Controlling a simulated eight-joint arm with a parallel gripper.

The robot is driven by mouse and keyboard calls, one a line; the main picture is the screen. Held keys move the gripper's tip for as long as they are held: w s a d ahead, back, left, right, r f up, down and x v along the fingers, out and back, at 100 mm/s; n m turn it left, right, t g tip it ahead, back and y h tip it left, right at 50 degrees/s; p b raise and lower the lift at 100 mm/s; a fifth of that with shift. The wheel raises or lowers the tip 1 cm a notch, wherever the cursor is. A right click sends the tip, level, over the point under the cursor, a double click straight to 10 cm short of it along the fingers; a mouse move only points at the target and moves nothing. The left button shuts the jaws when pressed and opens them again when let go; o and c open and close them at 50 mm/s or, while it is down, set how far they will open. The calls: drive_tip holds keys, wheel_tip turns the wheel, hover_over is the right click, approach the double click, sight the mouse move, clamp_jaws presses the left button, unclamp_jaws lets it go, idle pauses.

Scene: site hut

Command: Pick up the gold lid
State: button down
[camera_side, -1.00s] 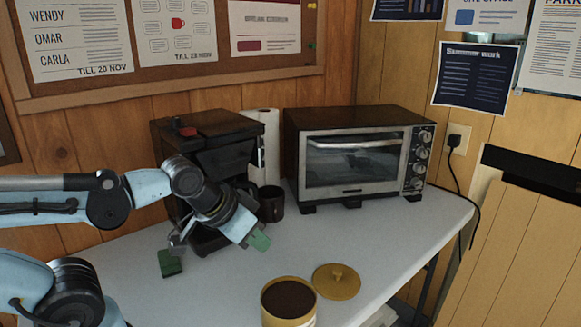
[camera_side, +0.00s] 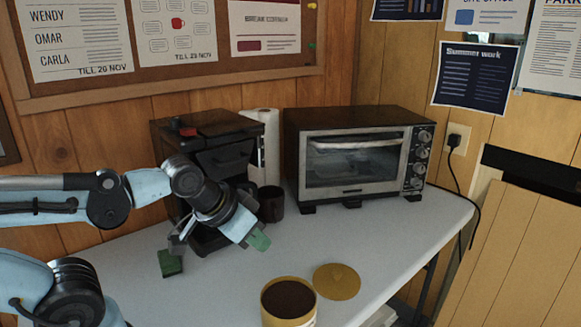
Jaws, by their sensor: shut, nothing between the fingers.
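The gold lid (camera_side: 336,283) lies on the white table, just right of and behind the gold canister. It looks like a flat round disc, and I cannot make out a knob on it. The canister (camera_side: 289,312) stands open, with dark brown contents, at the front edge of the picture.
A black coffee machine (camera_side: 215,150) stands behind my gripper. A dark mug (camera_side: 271,204) and a paper roll (camera_side: 265,145) are beside it. A toaster oven (camera_side: 355,160) stands at the back right. A green block (camera_side: 170,263) is left of my gripper. The table (camera_side: 400,235) is clear right of the lid.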

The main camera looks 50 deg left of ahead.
drive_tip(key=c, duration=0.9)
unclamp_jaws()
drive_tip(key=n+g+h, duration=0.3)
drive_tip(key=n, duration=2.6)
approach(337, 271)
drive_tip(key=shift+x, duration=4.25)
